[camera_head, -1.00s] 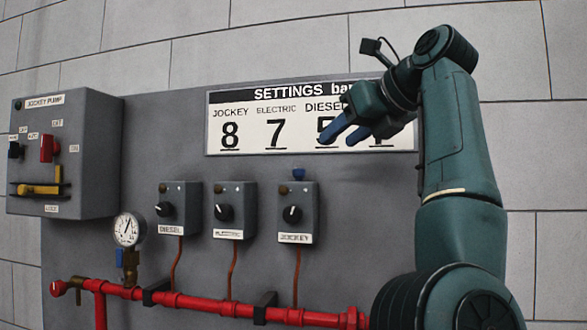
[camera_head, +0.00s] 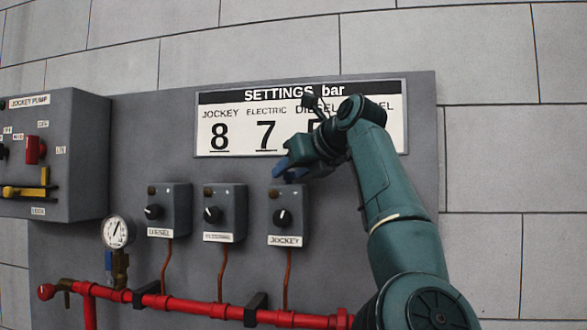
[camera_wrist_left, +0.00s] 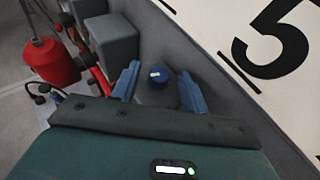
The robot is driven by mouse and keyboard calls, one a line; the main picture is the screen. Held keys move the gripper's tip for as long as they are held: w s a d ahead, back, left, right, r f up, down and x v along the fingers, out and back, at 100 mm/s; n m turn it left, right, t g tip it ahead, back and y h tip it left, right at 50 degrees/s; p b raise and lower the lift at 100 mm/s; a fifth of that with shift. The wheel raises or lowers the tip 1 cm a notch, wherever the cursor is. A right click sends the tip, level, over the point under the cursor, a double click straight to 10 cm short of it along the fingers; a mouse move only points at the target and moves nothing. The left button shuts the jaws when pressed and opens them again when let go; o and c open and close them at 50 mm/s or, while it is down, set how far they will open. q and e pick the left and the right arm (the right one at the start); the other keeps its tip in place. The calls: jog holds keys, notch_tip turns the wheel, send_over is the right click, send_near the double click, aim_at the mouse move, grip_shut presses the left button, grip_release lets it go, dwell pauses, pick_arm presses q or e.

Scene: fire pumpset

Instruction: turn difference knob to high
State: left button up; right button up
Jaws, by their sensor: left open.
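The small blue difference knob (camera_wrist_left: 158,76) with a white mark shows in the left wrist view. It sits on top of the grey jockey box (camera_head: 288,229). My left gripper (camera_wrist_left: 160,72) is open, with one blue finger on each side of the knob and visible gaps to it. In the head view my left gripper (camera_head: 290,169) is just above the jockey box and hides most of the knob. The jockey box also has a black front dial (camera_head: 282,217). My right gripper is in neither view.
Diesel (camera_head: 169,210) and electric (camera_head: 224,212) boxes stand left of the jockey box. A settings sign (camera_head: 232,139) is behind my arm. A red pipe (camera_head: 195,305) runs below. A pressure gauge (camera_head: 116,231) and jockey pump panel (camera_head: 75,145) are at left.

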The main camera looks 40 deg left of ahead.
pick_arm(q)
grip_shut()
dwell(0.5)
jog(key=shift+f, duration=0.1)
